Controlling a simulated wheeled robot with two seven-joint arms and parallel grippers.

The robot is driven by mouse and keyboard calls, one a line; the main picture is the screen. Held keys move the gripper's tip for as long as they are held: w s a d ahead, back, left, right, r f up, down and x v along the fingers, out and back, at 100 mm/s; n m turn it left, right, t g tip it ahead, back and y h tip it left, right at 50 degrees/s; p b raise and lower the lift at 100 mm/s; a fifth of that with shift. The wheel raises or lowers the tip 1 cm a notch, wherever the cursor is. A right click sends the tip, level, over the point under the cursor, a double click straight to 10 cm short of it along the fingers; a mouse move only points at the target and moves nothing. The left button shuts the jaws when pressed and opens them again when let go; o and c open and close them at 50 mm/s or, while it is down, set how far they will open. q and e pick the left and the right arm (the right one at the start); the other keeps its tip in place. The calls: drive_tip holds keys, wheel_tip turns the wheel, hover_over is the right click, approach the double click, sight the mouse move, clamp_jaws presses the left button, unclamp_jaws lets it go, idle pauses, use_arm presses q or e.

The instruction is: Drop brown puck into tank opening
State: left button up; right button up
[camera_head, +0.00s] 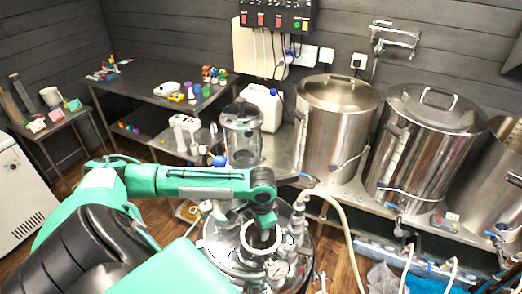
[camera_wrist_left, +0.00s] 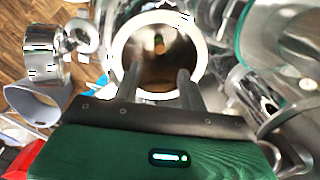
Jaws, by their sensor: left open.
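The tank (camera_head: 225,255) is a shiny steel vessel at the bottom middle of the head view. Its round opening has a pale ring rim (camera_head: 246,243), which also shows in the left wrist view (camera_wrist_left: 118,48). My left gripper (camera_wrist_left: 158,74) is directly over the opening, its two fingers apart with nothing between them. A small brown round spot (camera_wrist_left: 159,44) shows deep inside the opening; I cannot tell for sure that it is the brown puck. No puck is visible in the head view. My right gripper is in neither view.
Valves and fittings (camera_head: 297,225) stand on the tank lid beside the opening, with a pale hose (camera_head: 345,230) to the right. Large steel kettles (camera_head: 335,125) stand behind on the right. A dark table (camera_head: 150,85) with small coloured items is at the back left.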

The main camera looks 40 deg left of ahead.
use_arm(q)
wheel_tip(320, 180, up, 14)
drive_tip(key=b, duration=0.3)
drive_tip(key=shift+d+f+b, duration=0.15)
drive_tip(key=shift+f+b, duration=0.05)
drive_tip(key=shift+b, duration=0.1)
drive_tip(key=shift+s+f, duration=0.15)
drive_tip(key=shift+s, duration=0.05)
